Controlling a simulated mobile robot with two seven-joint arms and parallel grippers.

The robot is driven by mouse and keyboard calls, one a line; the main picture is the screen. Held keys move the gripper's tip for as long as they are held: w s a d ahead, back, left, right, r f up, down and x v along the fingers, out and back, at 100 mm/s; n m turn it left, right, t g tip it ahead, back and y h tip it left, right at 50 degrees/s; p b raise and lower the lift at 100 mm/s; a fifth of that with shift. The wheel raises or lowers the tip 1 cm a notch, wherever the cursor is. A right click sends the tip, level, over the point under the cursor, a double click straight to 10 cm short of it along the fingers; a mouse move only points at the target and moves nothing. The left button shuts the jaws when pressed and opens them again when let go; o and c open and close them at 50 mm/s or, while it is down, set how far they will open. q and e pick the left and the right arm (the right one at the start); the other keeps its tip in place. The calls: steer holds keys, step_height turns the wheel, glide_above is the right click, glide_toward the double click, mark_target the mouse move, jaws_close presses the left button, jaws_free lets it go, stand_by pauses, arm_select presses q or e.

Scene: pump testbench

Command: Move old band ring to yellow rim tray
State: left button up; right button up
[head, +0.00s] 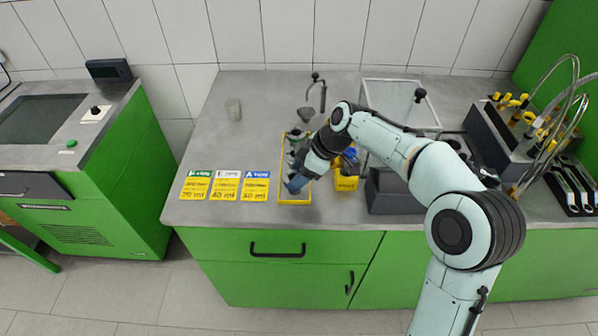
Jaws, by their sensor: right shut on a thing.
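The yellow rim tray (294,201) lies on the grey bench top, long side running away from me, just right of the yellow cards. My right gripper (294,184) is over the near half of the tray, pointing down and left. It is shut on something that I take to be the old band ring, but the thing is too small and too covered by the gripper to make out. I cannot tell whether it touches the tray floor. Some small dark items show in the tray's far half, partly behind my arm. My left gripper is not in view.
Several yellow cards (225,186) lie left of the tray. A yellow bin (346,182) stands close right of it, with a dark grey box (392,192) beyond. The bench's left part behind the cards is clear.

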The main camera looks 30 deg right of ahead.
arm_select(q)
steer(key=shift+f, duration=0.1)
arm_select(e)
steer(key=shift+f, duration=0.1)
steer(key=o, duration=1.2)
steer(key=shift+o, duration=0.2)
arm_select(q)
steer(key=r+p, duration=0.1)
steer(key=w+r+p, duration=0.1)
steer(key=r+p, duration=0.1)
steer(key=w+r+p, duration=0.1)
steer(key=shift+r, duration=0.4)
arm_select(e)
step_height(320, 180, up, 7)
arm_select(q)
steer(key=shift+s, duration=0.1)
